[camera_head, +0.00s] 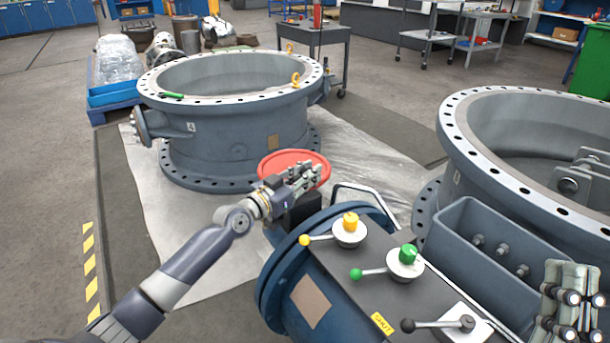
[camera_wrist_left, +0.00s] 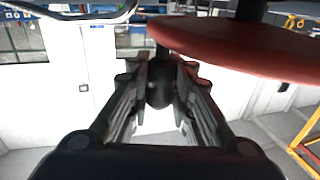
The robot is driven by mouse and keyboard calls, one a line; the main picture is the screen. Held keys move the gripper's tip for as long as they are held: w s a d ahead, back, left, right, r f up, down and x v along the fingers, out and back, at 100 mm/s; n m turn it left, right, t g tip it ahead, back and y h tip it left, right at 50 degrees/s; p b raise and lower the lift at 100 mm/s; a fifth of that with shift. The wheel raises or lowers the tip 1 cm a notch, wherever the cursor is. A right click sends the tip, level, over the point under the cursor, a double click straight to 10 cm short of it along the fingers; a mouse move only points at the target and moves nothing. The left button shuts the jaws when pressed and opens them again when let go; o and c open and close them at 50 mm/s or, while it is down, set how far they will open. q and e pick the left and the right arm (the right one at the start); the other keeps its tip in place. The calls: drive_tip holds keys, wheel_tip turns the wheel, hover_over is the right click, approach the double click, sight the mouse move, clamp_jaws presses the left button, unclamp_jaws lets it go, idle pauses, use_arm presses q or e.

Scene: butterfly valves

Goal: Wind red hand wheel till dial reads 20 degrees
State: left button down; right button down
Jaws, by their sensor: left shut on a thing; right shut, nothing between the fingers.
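The red hand wheel (camera_head: 284,161) is beyond the near blue valve body, partly covered by my left gripper (camera_head: 312,175). In the left wrist view the wheel (camera_wrist_left: 245,45) shows as a red disc at the upper right. A dark rounded handle (camera_wrist_left: 160,88) by the wheel's edge sits between the fingers of my left gripper (camera_wrist_left: 160,70), which is shut on it. My right gripper (camera_head: 568,275) is shut and empty at the lower right, away from the wheel. I cannot make out a dial or its reading in either view.
A dark panel carries a yellow-knobbed lever (camera_head: 320,239), a green-knobbed lever (camera_head: 372,272), a black-knobbed lever (camera_head: 440,324) and a yellow SHUT label (camera_head: 382,323). A grey box with bolts (camera_head: 475,225) stands right of it. Large flanged valve bodies (camera_head: 235,130) stand behind and right.

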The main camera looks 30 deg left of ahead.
use_arm(q)
drive_tip(key=c, duration=1.4)
unclamp_jaws()
drive_tip(key=shift+d, duration=0.15)
drive_tip(key=shift+s, duration=0.1)
drive_tip(key=shift+s+a+f, duration=0.1)
drive_tip(key=shift+s+a, duration=0.15)
drive_tip(key=shift+s, duration=0.2)
drive_tip(key=v, duration=1.1)
